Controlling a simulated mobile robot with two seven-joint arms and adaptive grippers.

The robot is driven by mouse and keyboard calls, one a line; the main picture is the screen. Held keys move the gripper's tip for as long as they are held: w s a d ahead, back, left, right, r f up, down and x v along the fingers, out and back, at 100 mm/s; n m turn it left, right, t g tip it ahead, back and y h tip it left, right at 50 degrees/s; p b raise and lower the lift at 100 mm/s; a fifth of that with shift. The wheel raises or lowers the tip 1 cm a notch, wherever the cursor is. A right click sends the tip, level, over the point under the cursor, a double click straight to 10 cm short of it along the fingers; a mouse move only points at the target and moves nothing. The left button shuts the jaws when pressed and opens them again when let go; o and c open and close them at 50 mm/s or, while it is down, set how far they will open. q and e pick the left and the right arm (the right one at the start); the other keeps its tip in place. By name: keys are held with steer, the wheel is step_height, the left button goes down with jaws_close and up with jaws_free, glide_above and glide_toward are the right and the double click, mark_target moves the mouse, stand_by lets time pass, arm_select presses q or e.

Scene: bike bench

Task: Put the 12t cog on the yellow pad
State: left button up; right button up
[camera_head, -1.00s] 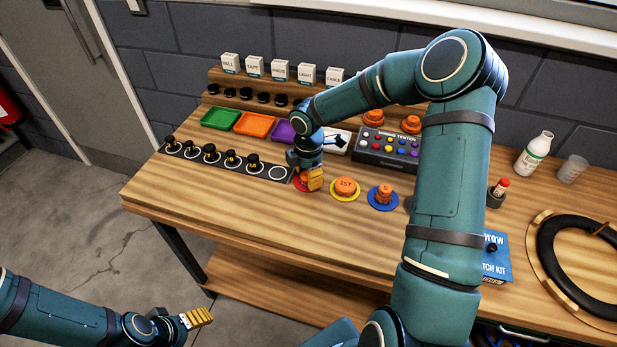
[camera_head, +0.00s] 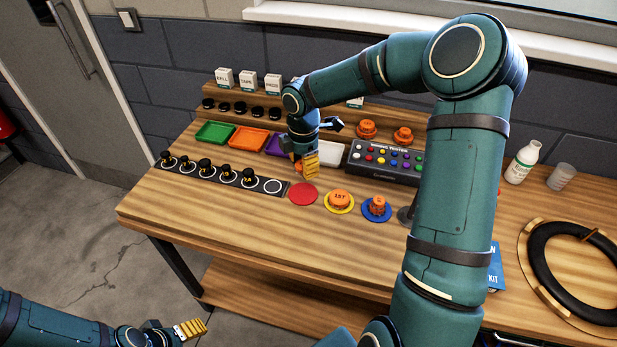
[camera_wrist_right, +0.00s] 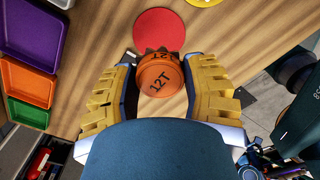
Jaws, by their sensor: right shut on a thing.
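My right gripper (camera_head: 307,165) is shut on the orange 12t cog (camera_wrist_right: 159,76), whose "12T" label shows in the right wrist view. It holds the cog above the bench, just behind the bare red pad (camera_head: 303,194). In the head view the cog is mostly hidden by the fingers. The yellow pad (camera_head: 351,208) lies right of the red pad, with an orange cog marked like "15T" (camera_head: 339,198) on it. My left gripper (camera_head: 192,329) is low at the bottom left, away from the bench; its finger gap does not show clearly.
A blue pad (camera_head: 388,216) with a smaller orange cog (camera_head: 377,205) lies right of the yellow pad. Behind are a button box (camera_head: 384,163) and coloured trays (camera_head: 249,138). A strip with several black pieces (camera_head: 227,172) lies left. The bench front is clear.

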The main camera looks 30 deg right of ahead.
steer(key=s+d+r, duration=0.3)
steer(key=s+d, duration=0.3)
steer(key=s, duration=0.1)
steer(key=b, duration=0.2)
glide_above(339, 197)
step_height(339, 197, down, 6)
steer(key=shift+d+f, duration=0.1)
steer(key=shift+d, duration=0.05)
steer(key=shift+f+b, duration=0.45)
steer(key=shift+f, duration=1.55)
steer(key=o, duration=1.1)
steer(key=shift+f, duration=0.15)
step_height(339, 197, up, 12)
steer(key=p, duration=0.2)
steer(key=shift+r, duration=0.2)
